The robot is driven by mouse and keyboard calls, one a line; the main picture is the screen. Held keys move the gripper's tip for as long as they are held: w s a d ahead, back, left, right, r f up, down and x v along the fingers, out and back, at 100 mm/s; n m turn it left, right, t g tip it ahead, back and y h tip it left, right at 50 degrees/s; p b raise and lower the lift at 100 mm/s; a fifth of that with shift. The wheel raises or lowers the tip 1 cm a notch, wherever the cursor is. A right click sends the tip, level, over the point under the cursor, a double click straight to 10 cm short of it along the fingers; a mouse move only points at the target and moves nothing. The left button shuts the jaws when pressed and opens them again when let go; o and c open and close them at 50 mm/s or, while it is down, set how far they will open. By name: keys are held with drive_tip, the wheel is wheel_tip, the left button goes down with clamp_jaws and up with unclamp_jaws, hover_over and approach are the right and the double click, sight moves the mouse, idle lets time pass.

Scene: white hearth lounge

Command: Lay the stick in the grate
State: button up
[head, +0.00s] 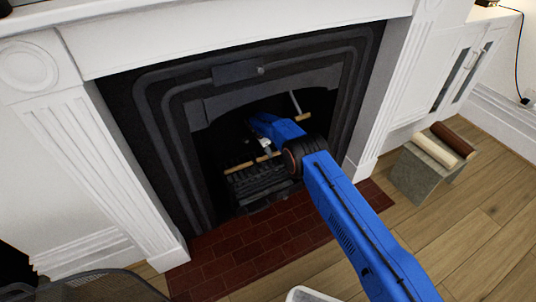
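The grate (270,186) is a black slatted basket inside the dark fireplace. A thin tan stick (240,167) lies across the top of the grate, or just above it; I cannot tell whether it touches. A short tan piece (303,117) shows farther back on the right of my arm; I cannot tell whether it is a separate stick. My gripper (264,151) reaches down inside the fireplace opening, its pale fingers at the tan stick. The fingers are too small and partly hidden to show whether they grip it. My blue arm covers the grate's right side.
The black fireplace surround (160,120) and white mantel (240,40) frame the opening closely. Red hearth tiles (235,255) lie in front. A grey block with two rolls (425,170) stands right on the wooden floor. A dark mesh item (85,288) is at lower left.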

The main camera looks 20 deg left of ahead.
drive_tip(key=v, duration=1)
